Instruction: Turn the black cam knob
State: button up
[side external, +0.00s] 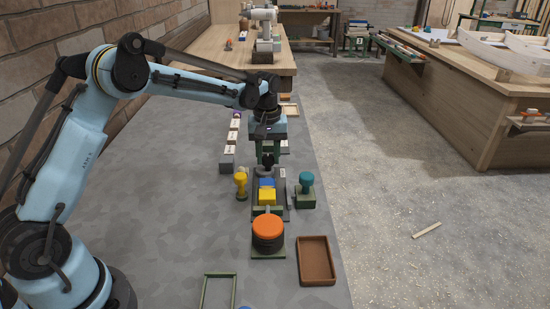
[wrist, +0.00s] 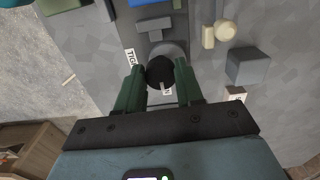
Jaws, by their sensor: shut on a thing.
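The black cam knob (wrist: 160,73) sits on a grey round base at the end of a dark plate, with a small pale mark on its near side. In the side external view the knob (side external: 266,170) is partly hidden under my gripper (side external: 266,158), which points down from above. In the wrist view the two green fingers of my gripper (wrist: 159,69) stand on either side of the knob and are shut on it. The dark plate (side external: 283,207) also carries a blue block (side external: 267,184) and a yellow block (side external: 267,197).
A yellow knobbed piece (side external: 241,183) stands close left of the plate, and a teal-knobbed piece (side external: 306,183) close right. A grey cube (wrist: 247,66) lies nearby. An orange-topped round fixture (side external: 268,232) and a brown tray (side external: 316,260) are nearer the camera.

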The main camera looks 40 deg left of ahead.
aim_at(267, 160)
jog(key=o, duration=1)
jog(key=shift+o, duration=0.2)
notch_tip(267, 160, up, 12)
jog(key=shift+s+r, duration=0.1)
jog(key=s+d+r+m+t, duration=0.2)
jog(key=s, duration=0.3)
jog(key=s+d+r+m+t, duration=0.2)
jog(key=s+m, duration=0.1)
jog(key=s, duration=0.3)
jog(key=s+d+f+m+t, duration=0.2)
jog(key=s+f, duration=0.4)
jog(key=s, duration=0.4)
jog(key=shift+s+d+f+m+t, duration=0.15)
jog(key=shift+f+m+t, duration=0.35)
jog(key=shift+m, duration=0.6)
